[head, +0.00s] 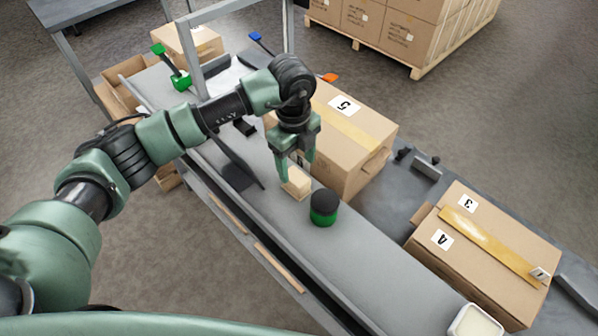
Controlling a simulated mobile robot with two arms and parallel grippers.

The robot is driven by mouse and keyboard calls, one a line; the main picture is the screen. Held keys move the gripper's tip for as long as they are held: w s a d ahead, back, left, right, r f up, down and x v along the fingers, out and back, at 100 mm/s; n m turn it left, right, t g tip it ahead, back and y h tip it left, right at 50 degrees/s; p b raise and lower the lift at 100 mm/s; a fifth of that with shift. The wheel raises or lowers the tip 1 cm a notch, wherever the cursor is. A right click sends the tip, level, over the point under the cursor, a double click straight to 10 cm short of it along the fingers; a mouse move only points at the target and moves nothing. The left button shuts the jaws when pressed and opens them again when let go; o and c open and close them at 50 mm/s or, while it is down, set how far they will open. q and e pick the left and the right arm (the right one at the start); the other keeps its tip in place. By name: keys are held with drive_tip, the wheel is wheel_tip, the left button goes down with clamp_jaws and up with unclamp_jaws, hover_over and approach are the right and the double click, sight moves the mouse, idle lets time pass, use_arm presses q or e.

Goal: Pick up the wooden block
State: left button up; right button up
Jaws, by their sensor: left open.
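The wooden block (297,184) is small and pale, and lies on the grey bench top near its middle. My left gripper (296,168) points down at it from above, with its fingers apart. One finger overlaps the block's left side in the picture, and I cannot tell whether they touch. My right gripper is not in the head view.
A green jar with a black lid (323,207) stands just right of the block. A carton marked 5 (350,125) is close behind it. Bare bench (375,265) lies in front of the jar.

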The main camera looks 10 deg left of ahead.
sight(296, 176)
use_arm(q)
drive_tip(key=shift+w+a+f, duration=0.15)
drive_tip(key=shift+w+a, duration=0.35)
drive_tip(key=shift+w, duration=0.25)
drive_tip(key=shift+s+f, duration=0.1)
drive_tip(key=shift+f, duration=0.6)
drive_tip(key=f, duration=0.1)
drive_tip(key=p, duration=0.1)
drive_tip(key=f, duration=0.1)
drive_tip(key=shift+s+d+f+p, duration=0.25)
drive_tip(key=shift+s+f+p, duration=0.1)
drive_tip(key=shift+s, duration=0.05)
drive_tip(key=shift+w+f, duration=0.2)
drive_tip(key=shift+f, duration=1.05)
drive_tip(key=shift+d+f, duration=0.1)
drive_tip(key=shift+f, duration=0.15)
drive_tip(key=shift+c, duration=0.9)
clamp_jaws()
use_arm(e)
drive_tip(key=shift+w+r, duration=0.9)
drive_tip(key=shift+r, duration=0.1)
